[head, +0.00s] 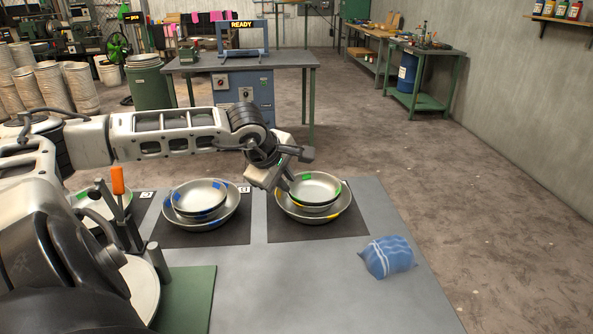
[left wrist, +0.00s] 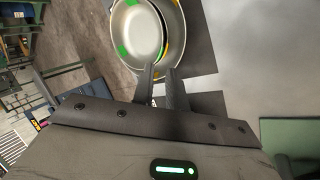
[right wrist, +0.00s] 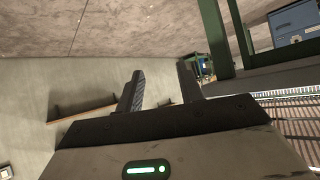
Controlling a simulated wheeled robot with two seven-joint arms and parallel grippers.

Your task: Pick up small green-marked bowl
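The small green-marked bowl (head: 315,188) is a pale metal bowl with green patches on its rim. It sits in or just over a larger yellow-marked bowl (head: 346,207) on the right dark mat. It also shows in the left wrist view (left wrist: 137,36), overlapping the yellow-marked bowl (left wrist: 178,30). My left gripper (head: 284,186) is at the bowl's left rim. In the left wrist view its fingers (left wrist: 159,72) are close together at the rim and appear shut on it; the exact contact is hard to see. My right gripper (right wrist: 160,80) is open and empty, away from the bowls.
Blue-marked nested bowls (head: 201,202) stand on the mat to the left. A blue striped bag (head: 388,257) lies on the table (head: 330,290) at the right front. A workbench (head: 290,58) with a READY display stands behind. The table's front middle is clear.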

